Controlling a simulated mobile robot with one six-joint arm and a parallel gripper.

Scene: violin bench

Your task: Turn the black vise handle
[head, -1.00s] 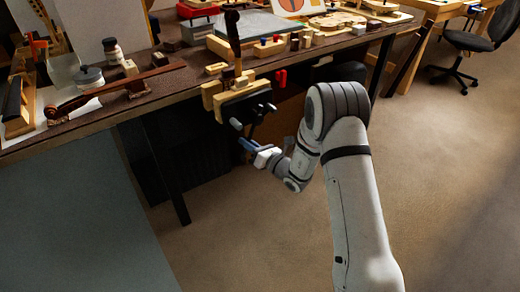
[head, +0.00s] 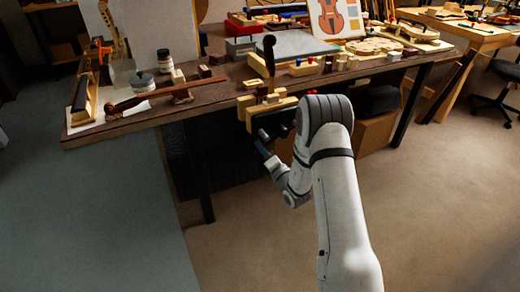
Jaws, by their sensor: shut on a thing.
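The wooden vise (head: 255,102) is fixed to the front edge of the workbench, with pale jaws and dark hardware below them. Its black handle (head: 263,135) shows below the jaws, small and partly hidden by my arm. My gripper (head: 264,148) is at the handle, below and in front of the vise, and is shut on it. The fingers are dark and small here, so the exact contact is hard to see. My arm reaches in from the lower right and covers the right side of the vise.
The workbench (head: 150,118) carries a violin neck (head: 150,98), jars (head: 142,82) and wooden blocks. A cardboard box (head: 375,135) is under the bench at right. The floor in front is clear.

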